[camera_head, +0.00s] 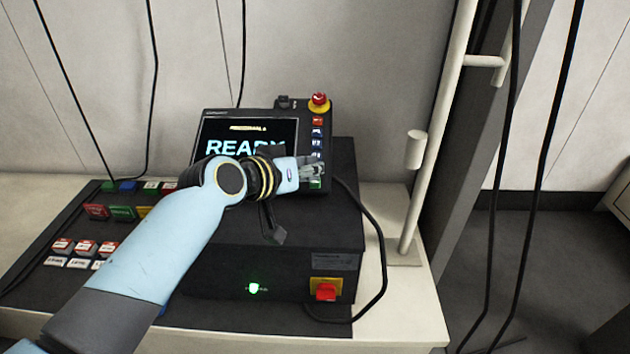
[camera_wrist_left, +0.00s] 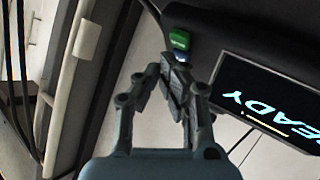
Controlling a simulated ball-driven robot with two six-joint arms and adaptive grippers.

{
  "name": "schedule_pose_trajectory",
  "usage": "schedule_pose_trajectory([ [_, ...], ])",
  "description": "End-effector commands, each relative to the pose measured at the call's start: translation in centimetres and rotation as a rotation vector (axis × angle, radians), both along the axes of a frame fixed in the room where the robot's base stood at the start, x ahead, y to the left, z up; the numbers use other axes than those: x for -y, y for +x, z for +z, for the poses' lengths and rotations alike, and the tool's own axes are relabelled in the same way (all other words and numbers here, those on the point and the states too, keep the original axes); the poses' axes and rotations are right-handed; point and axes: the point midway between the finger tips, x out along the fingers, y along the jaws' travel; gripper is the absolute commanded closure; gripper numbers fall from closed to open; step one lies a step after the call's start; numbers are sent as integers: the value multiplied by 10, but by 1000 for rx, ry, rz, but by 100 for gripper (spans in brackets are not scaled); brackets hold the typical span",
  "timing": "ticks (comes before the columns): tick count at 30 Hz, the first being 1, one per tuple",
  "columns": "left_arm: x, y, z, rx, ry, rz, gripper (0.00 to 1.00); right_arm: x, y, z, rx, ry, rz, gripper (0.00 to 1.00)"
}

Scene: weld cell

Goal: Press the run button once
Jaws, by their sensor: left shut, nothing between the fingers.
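A black pendant (camera_head: 205,128) with a lit screen reading READY stands on a dark box, with a column of small buttons down its right side. A green button (camera_head: 316,183) is at the bottom of that column; it also shows in the left wrist view (camera_wrist_left: 180,40). I cannot read a label on it, so I cannot confirm it is the run button. My left gripper (camera_head: 318,168) is shut and empty, its fingertips at the lower part of the column. In the left wrist view the fingertips (camera_wrist_left: 172,60) lie just below the green button in the picture; I cannot tell whether they touch anything.
A red emergency stop (camera_head: 319,101) sits atop the pendant. The dark box (camera_head: 225,272) has a green light and a red switch (camera_head: 326,292). A panel of coloured buttons (camera_head: 95,211) lies left. A pale post (camera_head: 433,130) and black cables are at right.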

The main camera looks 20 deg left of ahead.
Motion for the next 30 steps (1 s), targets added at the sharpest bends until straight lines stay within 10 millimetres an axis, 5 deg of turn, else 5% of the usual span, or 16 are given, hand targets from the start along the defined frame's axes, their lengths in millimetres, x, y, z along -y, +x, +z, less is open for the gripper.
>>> schedule_pose_trajectory([
  [30,-1,4,-7,0,0,0,100,-1,-5,-5,-10,0,-1,100],
])
